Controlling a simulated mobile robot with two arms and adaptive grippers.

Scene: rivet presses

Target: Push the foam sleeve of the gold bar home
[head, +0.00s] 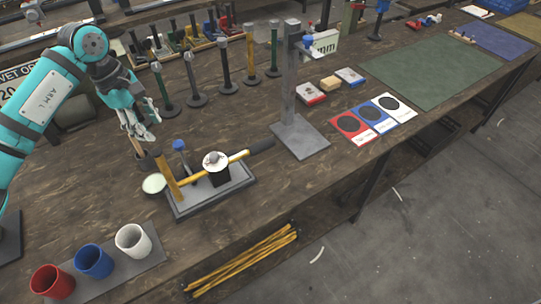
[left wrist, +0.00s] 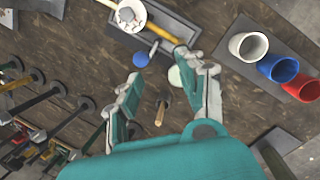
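A gold bar (head: 238,156) lies at a slant across the grey rivet press (head: 213,200). A dark sleeve (head: 261,146) sits on its right end, sticking out past the base; how far on it is, I cannot tell. A black block with a round white top (head: 216,164) stands over the bar's middle. A yellow upright piece (head: 167,180) rises at the press's left end. My left gripper (head: 143,130) is open and empty above the bench, behind and left of the press. In the left wrist view, its fingers (left wrist: 161,72) are wide apart. My right gripper is out of view.
A blue-knobbed lever (head: 179,146) and a pale round dish (head: 153,184) are by the press. White, blue and red cups (head: 132,240) stand front left. A grey column (head: 291,80) stands right of the sleeve. Posts on round bases (head: 195,80) line the back.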

